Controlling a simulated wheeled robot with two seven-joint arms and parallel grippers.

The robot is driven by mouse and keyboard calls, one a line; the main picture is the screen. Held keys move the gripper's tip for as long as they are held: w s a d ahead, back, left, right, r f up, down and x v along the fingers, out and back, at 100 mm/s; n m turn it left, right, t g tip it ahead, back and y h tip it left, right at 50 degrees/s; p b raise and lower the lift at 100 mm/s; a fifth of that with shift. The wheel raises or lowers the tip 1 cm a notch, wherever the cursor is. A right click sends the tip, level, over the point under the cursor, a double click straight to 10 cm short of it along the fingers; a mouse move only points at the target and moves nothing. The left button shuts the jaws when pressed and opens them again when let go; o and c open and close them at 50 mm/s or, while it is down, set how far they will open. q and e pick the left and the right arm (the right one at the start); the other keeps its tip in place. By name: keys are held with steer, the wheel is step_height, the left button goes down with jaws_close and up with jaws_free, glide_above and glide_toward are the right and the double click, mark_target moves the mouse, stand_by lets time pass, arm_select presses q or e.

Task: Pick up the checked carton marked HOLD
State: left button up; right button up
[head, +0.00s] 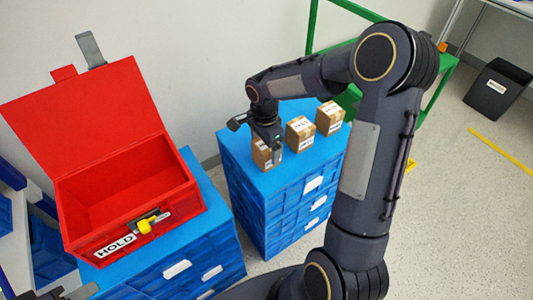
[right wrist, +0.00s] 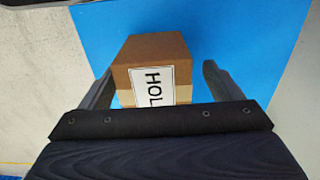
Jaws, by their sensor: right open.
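Three brown cartons stand in a row on a blue crate stack. The nearest carton (head: 261,154) is partly hidden by my right gripper (head: 272,146). In the right wrist view this carton (right wrist: 150,48) has a white label, cut off by the gripper body, reading "HOL". My right gripper (right wrist: 158,78) is open, with one finger on each side of the carton. The left finger is close to it; a clear gap shows at the right finger. The middle carton (head: 299,134) and far carton (head: 330,118) have labels too small to read. My left gripper is not visible.
A red open box (head: 130,190) marked HOLD, with a yellow padlock (head: 145,226), stands on another blue crate stack (head: 216,222) at left. The cartons' blue stack (head: 240,163) has bare top around them. A green frame (head: 311,25) stands behind; a dark bin (head: 497,90) is far right.

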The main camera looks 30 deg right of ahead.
steer(key=f, duration=0.4)
steer(key=shift+s+d, duration=0.15)
steer(key=shift+s, duration=0.05)
steer(key=c, duration=1.1)
steer(key=shift+c, duration=0.4)
steer(key=shift+r, duration=0.2)
